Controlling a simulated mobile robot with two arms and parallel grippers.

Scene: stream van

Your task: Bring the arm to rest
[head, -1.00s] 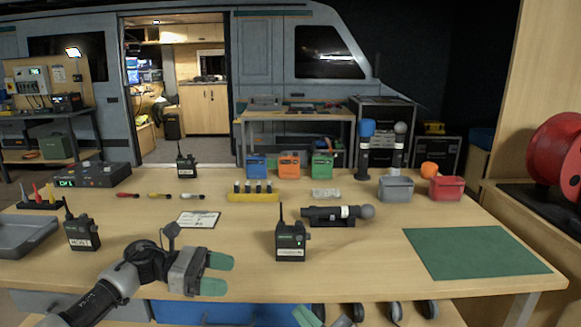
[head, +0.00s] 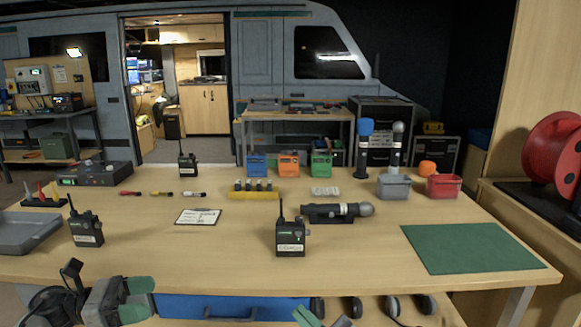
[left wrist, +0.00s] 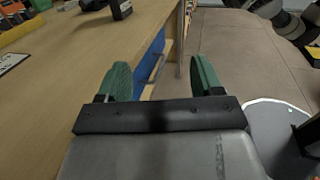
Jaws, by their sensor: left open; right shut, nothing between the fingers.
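My left gripper (head: 140,300) is at the lower left of the head view, in front of the table's near edge. Its green-tipped fingers are apart and hold nothing. My right gripper (head: 322,318) shows only as green fingertips at the bottom edge of the head view. It is shut and empty; the rest of it is cut off.
The wooden table (head: 350,255) holds two near radios (head: 290,238) (head: 86,230), a microphone (head: 345,210), a clipboard (head: 198,216) and a green mat (head: 480,248). A blue drawer (head: 225,307) and several headsets (head: 388,306) are below the near edge. The table's front middle is clear.

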